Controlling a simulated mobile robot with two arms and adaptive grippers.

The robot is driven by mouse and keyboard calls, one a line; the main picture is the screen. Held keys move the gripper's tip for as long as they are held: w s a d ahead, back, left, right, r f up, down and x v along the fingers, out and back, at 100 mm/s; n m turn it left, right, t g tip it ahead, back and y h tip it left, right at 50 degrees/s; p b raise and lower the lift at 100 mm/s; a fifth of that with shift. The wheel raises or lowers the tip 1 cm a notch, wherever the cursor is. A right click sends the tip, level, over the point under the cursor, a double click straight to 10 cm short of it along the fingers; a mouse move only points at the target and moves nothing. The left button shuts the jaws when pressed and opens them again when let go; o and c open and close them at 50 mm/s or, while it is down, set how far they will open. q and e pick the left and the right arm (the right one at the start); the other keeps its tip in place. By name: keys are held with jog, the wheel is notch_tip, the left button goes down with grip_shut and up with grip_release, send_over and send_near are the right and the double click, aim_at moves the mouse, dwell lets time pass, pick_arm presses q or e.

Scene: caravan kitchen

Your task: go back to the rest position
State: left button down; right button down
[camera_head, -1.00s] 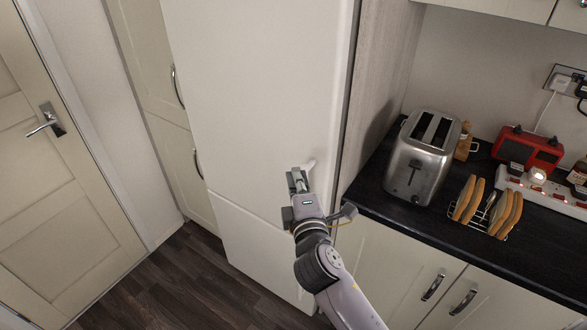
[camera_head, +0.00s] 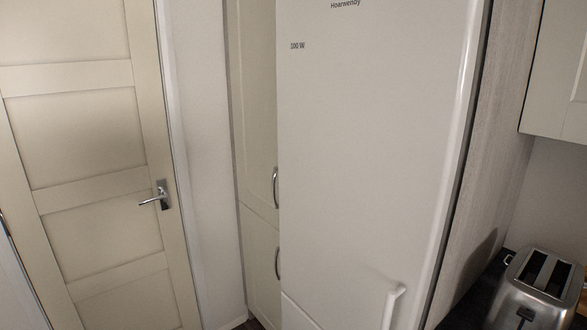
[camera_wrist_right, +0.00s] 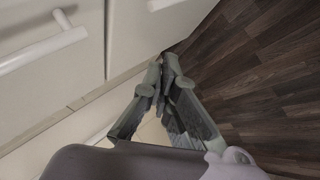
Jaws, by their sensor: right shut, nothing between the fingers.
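My right gripper (camera_wrist_right: 165,72) shows in the right wrist view, its two fingers brought together at the tips with nothing between them. It is beside pale fronts with white bar handles, over the dark wood floor (camera_wrist_right: 255,75). I cannot tell whether it touches the fronts. In the head view neither gripper shows. The tall white fridge (camera_head: 370,130) fills the middle of that view, its doors shut, with a white handle (camera_head: 393,305) at the bottom edge.
A cream door (camera_head: 85,150) with a metal lever handle (camera_head: 158,195) is shut at the left. Tall cream cupboards (camera_head: 257,130) stand left of the fridge. A metal toaster (camera_head: 538,290) stands on the dark counter at the lower right. A wall cupboard (camera_head: 555,80) hangs above.

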jog(key=s+d+f+m+g, duration=0.1)
jog(key=s+f+m+g, duration=0.15)
jog(key=s+f, duration=0.75)
jog(key=s+d+f+m+g, duration=0.1)
jog(key=s+f+m+g, duration=0.1)
jog(key=s+f, duration=0.3)
jog(key=s+d+f+m+g, duration=0.2)
jog(key=s+f, duration=0.4)
jog(key=s, duration=0.8)
jog(key=s+d+f+m+g, duration=0.2)
jog(key=s+f, duration=0.4)
jog(key=s, duration=0.3)
jog(key=shift+s+d+m+b, duration=0.15)
jog(key=shift+s+m+b, duration=0.3)
jog(key=shift+m, duration=0.2)
jog(key=shift+g, duration=0.25)
